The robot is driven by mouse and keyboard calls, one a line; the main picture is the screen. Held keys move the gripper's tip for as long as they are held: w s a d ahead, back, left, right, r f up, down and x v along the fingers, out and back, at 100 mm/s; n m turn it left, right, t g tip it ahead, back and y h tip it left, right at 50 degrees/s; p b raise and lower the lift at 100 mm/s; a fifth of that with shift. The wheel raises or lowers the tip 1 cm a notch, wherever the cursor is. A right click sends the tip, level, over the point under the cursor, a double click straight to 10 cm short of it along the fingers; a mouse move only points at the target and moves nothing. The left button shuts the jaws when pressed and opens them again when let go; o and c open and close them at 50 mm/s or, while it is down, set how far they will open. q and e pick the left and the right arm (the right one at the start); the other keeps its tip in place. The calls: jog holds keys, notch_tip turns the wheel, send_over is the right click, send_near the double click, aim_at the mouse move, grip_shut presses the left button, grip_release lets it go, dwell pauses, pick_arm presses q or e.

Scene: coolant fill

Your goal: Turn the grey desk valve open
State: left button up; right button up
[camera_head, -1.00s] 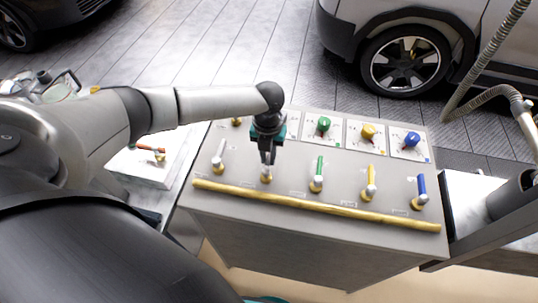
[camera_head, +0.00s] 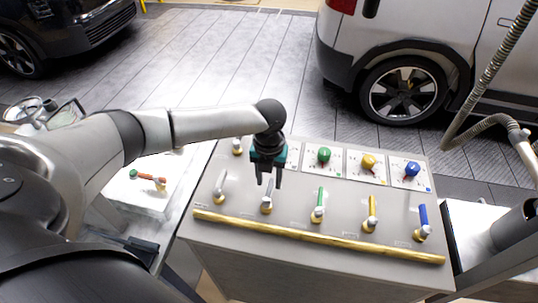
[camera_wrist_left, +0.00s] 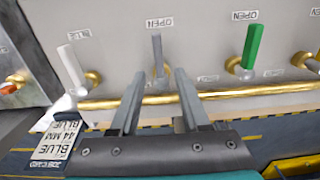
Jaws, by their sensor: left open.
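The grey desk valve (camera_head: 268,192) is second from the left in the row of levers on the desk. In the left wrist view its grey lever (camera_wrist_left: 157,50) points away from the brass pipe, toward a label reading OPEN. My left gripper (camera_head: 268,184) is open, just above and behind the grey valve in the head view. In the left wrist view its two fingers (camera_wrist_left: 160,84) are spread apart, with the grey lever beyond the gap and nothing held. My right gripper is not in view.
A white lever (camera_head: 221,184) stands left of the grey one, a green lever (camera_head: 320,201) right of it. Yellow (camera_head: 372,212) and blue (camera_head: 423,221) levers are further right. A brass pipe (camera_head: 310,235) runs along the front. Green, yellow and blue knobs line the back.

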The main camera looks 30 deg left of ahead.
aim_at(269, 190)
pick_arm(q)
notch_tip(269, 190, up, 11)
jog(key=shift+r, duration=0.15)
dwell(0.5)
